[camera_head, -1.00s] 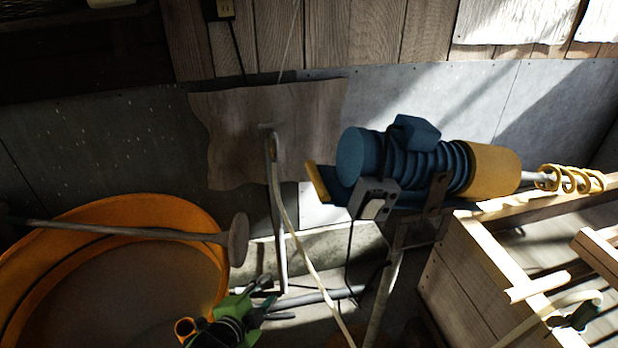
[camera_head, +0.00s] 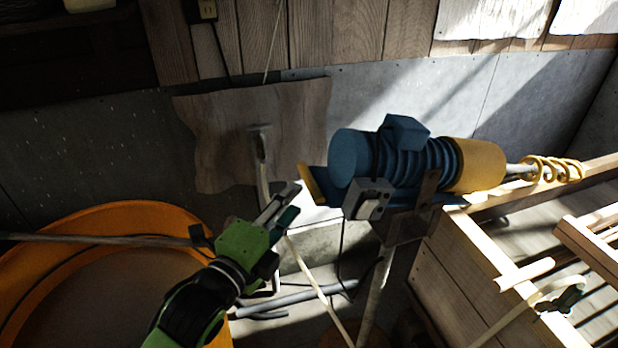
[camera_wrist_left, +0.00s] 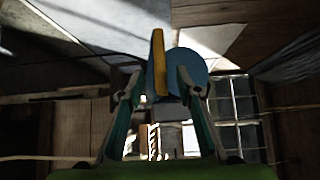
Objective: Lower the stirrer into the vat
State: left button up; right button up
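The stirrer is a blue ribbed motor (camera_head: 395,160) with a yellow collar (camera_head: 478,165) and a yellow spiral (camera_head: 550,172) at its right end. It lies nearly level on a metal post, and the spiral is above the wooden box-like vat (camera_head: 470,260). A yellow bar (camera_head: 312,185) stands at the motor's left end. My left gripper (camera_head: 292,200) is just left of this bar, apparently not touching it. In the left wrist view its fingers (camera_wrist_left: 160,85) are spread, with the yellow bar (camera_wrist_left: 158,55) ahead between them. My right gripper is not in view.
An orange tub (camera_head: 120,215) stands at the left with a long pole (camera_head: 100,240) across it. A grey switch box (camera_head: 368,198) hangs under the motor. Pipes (camera_head: 290,300) lie on the floor between tub and post. Wooden slats (camera_head: 590,245) cross the box.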

aim_at(309, 183)
pick_arm(q)
jog(key=p+x, duration=0.1)
jog(key=x, duration=0.7)
jog(key=shift+w+d+p, duration=0.1)
jog(key=shift+w+p, duration=0.05)
jog(key=shift+p, duration=0.15)
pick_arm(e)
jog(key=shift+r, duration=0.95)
